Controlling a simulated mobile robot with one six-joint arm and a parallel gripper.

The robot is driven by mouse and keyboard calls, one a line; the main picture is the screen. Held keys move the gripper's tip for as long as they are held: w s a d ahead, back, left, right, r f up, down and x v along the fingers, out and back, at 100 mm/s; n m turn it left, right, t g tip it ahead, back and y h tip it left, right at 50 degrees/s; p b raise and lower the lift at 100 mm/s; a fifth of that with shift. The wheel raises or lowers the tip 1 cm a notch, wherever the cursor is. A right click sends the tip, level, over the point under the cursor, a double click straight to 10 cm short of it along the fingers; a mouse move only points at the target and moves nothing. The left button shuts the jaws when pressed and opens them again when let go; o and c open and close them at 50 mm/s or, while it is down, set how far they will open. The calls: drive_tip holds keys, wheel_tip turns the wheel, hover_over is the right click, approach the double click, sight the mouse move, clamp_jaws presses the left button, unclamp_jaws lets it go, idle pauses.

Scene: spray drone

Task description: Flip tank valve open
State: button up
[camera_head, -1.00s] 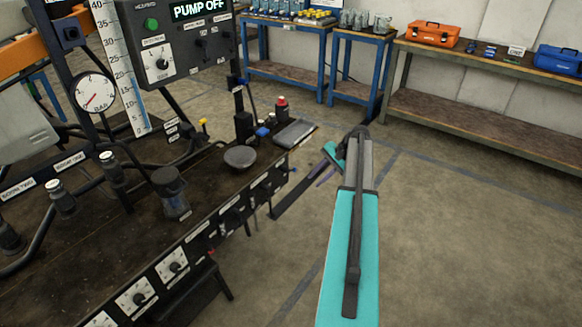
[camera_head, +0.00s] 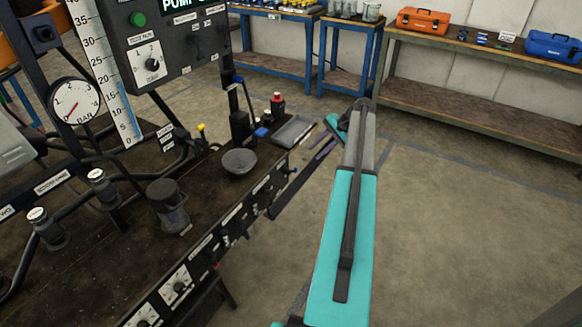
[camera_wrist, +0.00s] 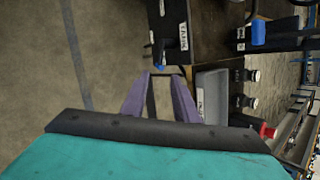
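A small blue lever (camera_wrist: 161,54) hangs at the bench's front edge, beside a white label (camera_wrist: 183,37) that seems to read TANK. I take it for the tank valve; its open or shut position is unclear. In the head view it is a tiny blue spot (camera_head: 285,170) on the front panel. My gripper (camera_wrist: 162,76) shows two purple fingers, apart with nothing held, close to the lever in the wrist view. Whether they touch it cannot be told. In the head view my gripper (camera_head: 318,157) is small, beyond my teal arm, off the bench's far right corner.
The floor (camera_head: 450,230) right of the bench is clear.

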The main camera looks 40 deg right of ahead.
drive_tip(key=shift+w+a+f, duration=0.1)
drive_tip(key=shift+w, duration=0.1)
approach(297, 168)
drive_tip(key=x, duration=0.3)
drive_tip(key=a+x, duration=0.1)
drive_tip(key=x, duration=0.1)
drive_tip(key=a+x, duration=0.1)
drive_tip(key=x, duration=0.2)
idle(0.5)
clamp_jaws()
